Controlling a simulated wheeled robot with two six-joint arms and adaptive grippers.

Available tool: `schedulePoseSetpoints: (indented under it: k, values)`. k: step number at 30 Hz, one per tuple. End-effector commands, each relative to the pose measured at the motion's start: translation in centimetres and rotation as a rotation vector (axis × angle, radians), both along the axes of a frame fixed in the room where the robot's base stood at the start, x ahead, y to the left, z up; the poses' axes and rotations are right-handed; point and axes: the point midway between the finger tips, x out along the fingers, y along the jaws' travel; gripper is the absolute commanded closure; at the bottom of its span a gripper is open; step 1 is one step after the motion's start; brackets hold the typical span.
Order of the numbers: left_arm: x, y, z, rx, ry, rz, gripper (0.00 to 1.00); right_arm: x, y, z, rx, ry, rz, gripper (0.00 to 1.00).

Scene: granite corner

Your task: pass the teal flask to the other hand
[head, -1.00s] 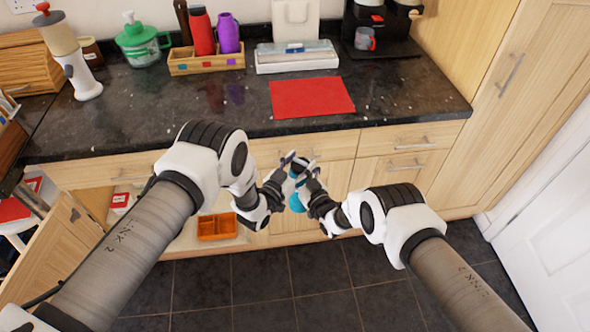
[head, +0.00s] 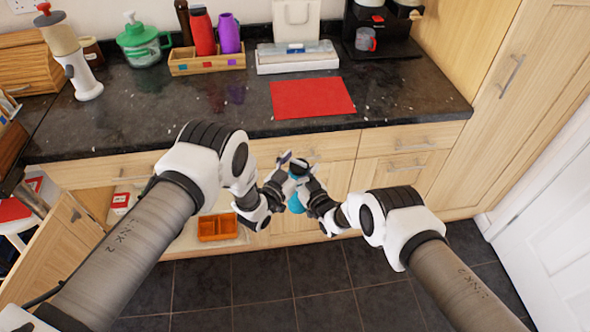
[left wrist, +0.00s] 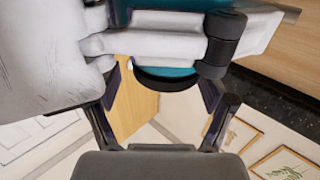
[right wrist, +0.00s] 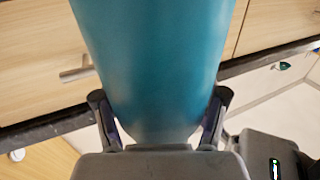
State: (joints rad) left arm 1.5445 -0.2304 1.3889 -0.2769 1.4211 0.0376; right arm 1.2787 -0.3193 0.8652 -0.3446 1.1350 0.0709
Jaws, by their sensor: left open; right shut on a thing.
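The teal flask (head: 296,204) is held in the air in front of the counter, between my two hands. My right gripper (head: 302,172) is shut on it; in the right wrist view the flask's teal body (right wrist: 155,65) fills the space between the fingers. My left gripper (head: 284,170) is open, close beside the flask and the right gripper. In the left wrist view, a dark-rimmed end of the flask (left wrist: 170,73) shows just beyond the open fingers (left wrist: 165,110), partly hidden by right gripper links. I cannot tell whether the left fingers touch it.
The dark granite counter (head: 200,125) edge lies just beyond the hands. A red mat (head: 312,97) lies on it, with a wooden tray of bottles (head: 207,66) and a coffee machine (head: 385,35) behind. An orange bin (head: 217,228) stands low, near an open cupboard door (head: 50,250).

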Motion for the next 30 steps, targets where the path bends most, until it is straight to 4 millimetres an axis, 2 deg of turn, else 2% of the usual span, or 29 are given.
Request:
schedulePoseSetpoints:
  k: [8, 11, 14, 22, 27, 30]
  values:
    - [-0.1, 0.1, -0.2, 0.002, 0.004, 0.002, 0.12, 0.1, 0.0, 0.3, 0.003, -0.005, 0.000, 0.81]
    - [-0.8, 0.6, -0.3, 0.004, 0.007, 0.002, 0.12, 0.1, 0.0, 0.3, 0.003, -0.005, -0.001, 0.81]
    - [-2.4, 1.5, -0.3, 0.004, 0.009, 0.004, 0.12, 0.2, 0.0, 0.3, 0.003, -0.006, -0.001, 0.81]
    - [-8.3, 4.7, -0.2, 0.003, 0.009, 0.003, 0.12, 0.2, -0.1, 0.3, 0.003, -0.006, -0.002, 0.81]
    - [-10.3, 5.7, -0.2, 0.003, 0.007, 0.002, 0.12, 0.1, 0.0, 0.2, 0.002, -0.005, -0.001, 0.81]
    - [-10.9, 6.5, -1.0, 0.023, 0.057, 0.019, 0.12, 0.1, 0.0, 0.2, 0.002, -0.005, -0.001, 0.81]
